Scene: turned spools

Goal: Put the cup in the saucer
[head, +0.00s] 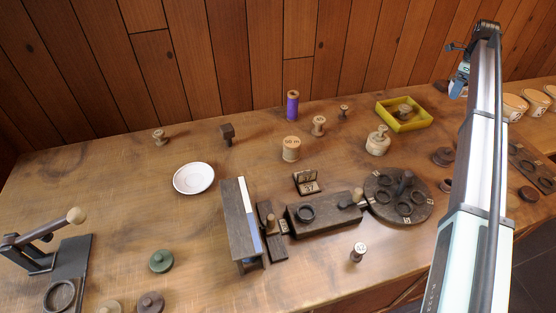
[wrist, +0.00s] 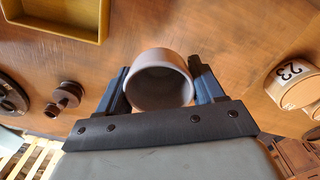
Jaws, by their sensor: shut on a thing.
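The cup (wrist: 158,62) is a plain pinkish-brown round vessel, its open mouth facing the wrist camera. My gripper (wrist: 158,82) has its two dark blue fingers on either side of the cup and is shut on it. I cannot tell whether the cup is clear of the table. In the head view my gripper (head: 458,87) is at the far right, near the back wall, and the cup cannot be made out there. The saucer (head: 194,178) is a white round dish lying empty on the left half of the table, far from my gripper.
A yellow tray (head: 402,127) holds a spool at the back right. Between the gripper and saucer stand a purple spool (head: 292,105), a lidded wooden jar (head: 378,141) and a wooden drum (head: 291,149). A dark upright board (head: 238,222) stands right of the saucer. Numbered containers (wrist: 297,84) are beside the cup.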

